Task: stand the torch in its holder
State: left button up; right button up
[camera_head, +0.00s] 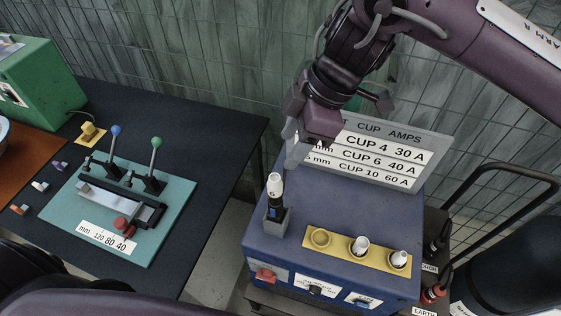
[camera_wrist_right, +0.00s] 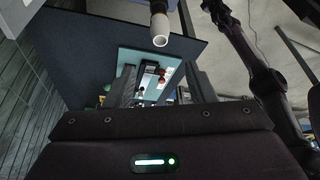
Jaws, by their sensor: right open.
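The torch (camera_head: 275,190), dark-bodied with a white cup on its upper end, stands upright in its grey holder (camera_head: 276,223) on the left part of the blue box's top. My right gripper (camera_head: 293,148) is above and slightly behind the torch, open, with nothing seen between its fingers. In the right wrist view the white cup end (camera_wrist_right: 160,30) shows beyond the two open fingers (camera_wrist_right: 163,85), apart from them. The torch's lower end is hidden inside the holder. My left gripper is not in view.
A cup-amps sign (camera_head: 440,150) stands behind. At left, a dark table (camera_head: 225,135) holds a teal plate (camera_head: 75,215) with a lever fixture.

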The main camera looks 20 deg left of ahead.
jog(key=shift+v, duration=2.05)
jog(key=shift+s+a, duration=0.1)
